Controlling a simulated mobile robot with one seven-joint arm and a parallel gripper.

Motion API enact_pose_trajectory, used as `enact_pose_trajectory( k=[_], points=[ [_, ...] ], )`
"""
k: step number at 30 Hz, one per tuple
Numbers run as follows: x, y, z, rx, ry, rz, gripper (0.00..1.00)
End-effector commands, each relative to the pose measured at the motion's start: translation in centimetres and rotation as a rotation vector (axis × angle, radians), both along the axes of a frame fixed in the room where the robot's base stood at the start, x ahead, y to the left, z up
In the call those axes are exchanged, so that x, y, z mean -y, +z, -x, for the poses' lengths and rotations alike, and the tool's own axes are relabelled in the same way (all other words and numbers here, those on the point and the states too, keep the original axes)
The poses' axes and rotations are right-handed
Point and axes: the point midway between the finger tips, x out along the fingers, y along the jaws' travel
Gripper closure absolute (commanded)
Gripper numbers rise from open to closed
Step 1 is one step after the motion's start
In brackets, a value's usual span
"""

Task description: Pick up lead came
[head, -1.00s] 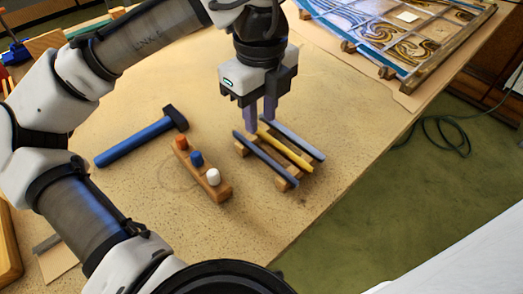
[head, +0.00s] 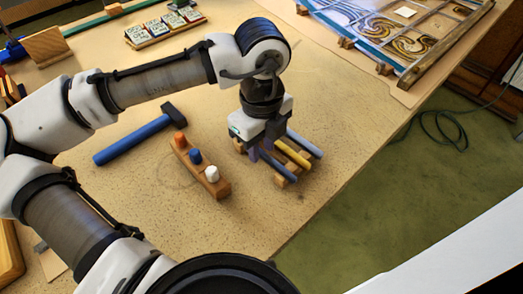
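Three slim bars lie side by side on a small wooden rack (head: 281,181): a grey-blue bar (head: 283,169) nearest, a yellow bar (head: 294,155) in the middle and another grey-blue bar (head: 306,143) farthest. I cannot tell by sight which of them is the lead came. My gripper (head: 262,150) is low over the left ends of the bars, pointing down. It hides those ends. Its fingers are partly lost against the bars, so I cannot see whether they are apart or closed on one.
A wooden block (head: 201,168) with orange, blue and white knobs stands just left of the rack. A blue-handled hammer (head: 135,140) lies farther left. The leaded panel (head: 400,28) is at the back right. The table's edge runs close on the right.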

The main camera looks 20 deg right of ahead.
Motion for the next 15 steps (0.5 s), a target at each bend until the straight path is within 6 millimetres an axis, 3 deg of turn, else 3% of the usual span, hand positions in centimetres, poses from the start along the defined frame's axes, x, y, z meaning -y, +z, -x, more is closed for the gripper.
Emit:
enact_pose_trajectory(
  k=[2,8,15],
  points=[
    [0.00,0.02,0.00,0.000,0.000,0.000,0.74],
    [0.01,0.04,-0.01,0.000,0.000,0.000,1.00],
    [0.01,0.06,-0.01,0.000,0.000,0.000,1.00]
  ],
)
